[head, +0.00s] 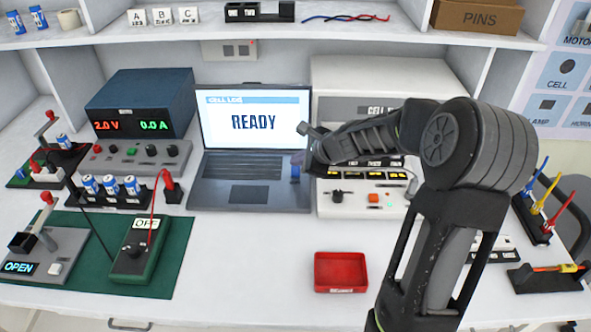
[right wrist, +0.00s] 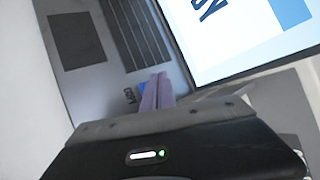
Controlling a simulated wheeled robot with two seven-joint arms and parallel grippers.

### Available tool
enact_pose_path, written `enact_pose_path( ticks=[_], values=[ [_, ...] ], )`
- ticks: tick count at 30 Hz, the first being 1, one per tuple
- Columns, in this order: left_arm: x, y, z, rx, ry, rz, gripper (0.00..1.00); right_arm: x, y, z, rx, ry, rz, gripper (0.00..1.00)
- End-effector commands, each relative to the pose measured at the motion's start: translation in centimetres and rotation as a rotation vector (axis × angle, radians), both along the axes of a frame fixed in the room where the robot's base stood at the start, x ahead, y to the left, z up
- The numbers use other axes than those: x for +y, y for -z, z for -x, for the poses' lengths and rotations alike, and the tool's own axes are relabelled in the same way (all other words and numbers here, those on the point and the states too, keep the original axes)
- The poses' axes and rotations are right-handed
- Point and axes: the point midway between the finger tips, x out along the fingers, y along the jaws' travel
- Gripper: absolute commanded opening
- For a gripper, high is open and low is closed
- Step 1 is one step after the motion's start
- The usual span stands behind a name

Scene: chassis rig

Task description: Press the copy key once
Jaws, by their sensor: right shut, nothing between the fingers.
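The laptop (head: 255,130) stands open at the middle of the bench, and its screen reads READY. A blue key (head: 295,174) sits at the right end of its keyboard deck. In the right wrist view the blue key (right wrist: 143,88) is partly hidden behind my fingers, beside a small dark label that seems to read COPY. My right gripper (head: 297,158) is shut and empty, its fingertips over or just at the blue key. The fingers also show in the right wrist view (right wrist: 157,90). I cannot tell whether they touch the key. My left gripper is not in view.
A power supply (head: 140,110) stands left of the laptop, and a white cell tester (head: 385,80) stands close on its right, partly behind my right arm. A red tray (head: 340,272) lies in front.

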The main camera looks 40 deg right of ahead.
Motion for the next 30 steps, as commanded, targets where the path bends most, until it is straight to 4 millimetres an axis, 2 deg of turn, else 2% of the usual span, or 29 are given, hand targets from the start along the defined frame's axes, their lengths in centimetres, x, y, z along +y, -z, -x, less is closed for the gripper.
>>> enact_pose_path(
  ticks=[15, 30],
  values=[
    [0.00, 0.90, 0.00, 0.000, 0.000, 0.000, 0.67, 0.01, 0.88, 0.01, 0.000, 0.000, 0.000, 0.00],
    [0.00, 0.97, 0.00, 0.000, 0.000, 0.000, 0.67, 0.01, 0.94, 0.01, 0.000, 0.000, 0.000, 0.00]
  ],
)
